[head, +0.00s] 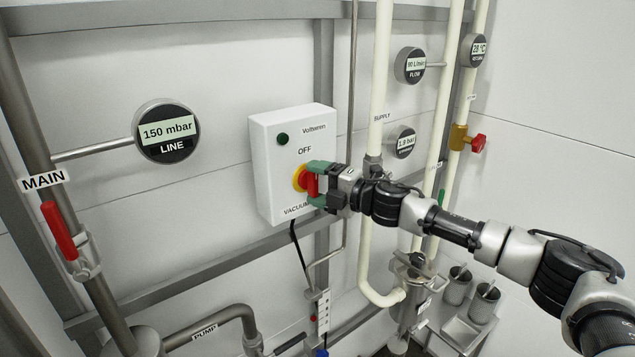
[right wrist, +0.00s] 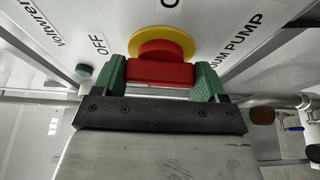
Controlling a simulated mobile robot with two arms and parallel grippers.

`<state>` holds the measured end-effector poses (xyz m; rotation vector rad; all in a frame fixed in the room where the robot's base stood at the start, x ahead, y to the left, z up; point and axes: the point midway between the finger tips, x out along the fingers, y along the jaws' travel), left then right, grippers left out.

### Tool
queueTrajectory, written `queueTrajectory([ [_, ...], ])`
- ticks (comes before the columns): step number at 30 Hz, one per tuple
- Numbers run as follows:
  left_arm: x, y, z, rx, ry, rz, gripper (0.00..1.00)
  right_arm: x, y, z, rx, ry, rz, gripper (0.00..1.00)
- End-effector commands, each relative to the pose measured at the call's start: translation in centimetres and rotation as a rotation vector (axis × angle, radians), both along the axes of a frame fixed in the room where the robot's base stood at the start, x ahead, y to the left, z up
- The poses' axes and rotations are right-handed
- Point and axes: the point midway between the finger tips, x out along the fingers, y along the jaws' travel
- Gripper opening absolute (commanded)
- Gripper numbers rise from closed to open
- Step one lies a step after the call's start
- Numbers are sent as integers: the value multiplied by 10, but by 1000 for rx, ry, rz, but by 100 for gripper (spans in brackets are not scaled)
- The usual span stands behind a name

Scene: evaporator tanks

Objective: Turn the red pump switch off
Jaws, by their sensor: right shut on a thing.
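The red pump switch (head: 312,184) sits on a yellow round base on the front of a white control box, below the word OFF. In the right wrist view the red handle (right wrist: 160,73) lies between the two green fingers, with the yellow ring (right wrist: 187,45) behind it. My right gripper (head: 316,184) reaches in from the right and is shut on the red switch; it also shows in the right wrist view (right wrist: 160,82). Its fingers partly hide the handle in the head view. My left gripper is not in view.
The white box (head: 270,200) hangs on a grey metal frame. A dark green round indicator (head: 283,139) is above the switch. A LINE gauge (head: 167,132) and a red-handled valve (head: 59,230) are to the left. Cream pipes (head: 378,90) stand behind my right arm.

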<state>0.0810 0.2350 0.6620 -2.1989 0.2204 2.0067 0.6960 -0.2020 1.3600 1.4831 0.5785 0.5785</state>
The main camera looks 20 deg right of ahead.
Motion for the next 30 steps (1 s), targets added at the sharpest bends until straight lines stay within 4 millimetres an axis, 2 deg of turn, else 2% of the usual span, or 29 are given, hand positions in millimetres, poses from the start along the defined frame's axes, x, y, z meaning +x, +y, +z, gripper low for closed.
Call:
queueTrajectory([
  [12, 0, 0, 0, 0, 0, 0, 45, 0, 1, -1, -9, -3, 1, 49],
  [13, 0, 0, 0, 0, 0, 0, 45, 0, 1, -1, -9, -3, 1, 77],
  [17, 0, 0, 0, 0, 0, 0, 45, 0, 1, -1, -9, -2, 1, 97],
  [26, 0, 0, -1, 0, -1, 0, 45, -1, -1, -1, -6, -2, 0, 98],
  [30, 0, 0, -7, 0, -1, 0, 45, -9, -10, -2, -8, -3, -1, 98],
])
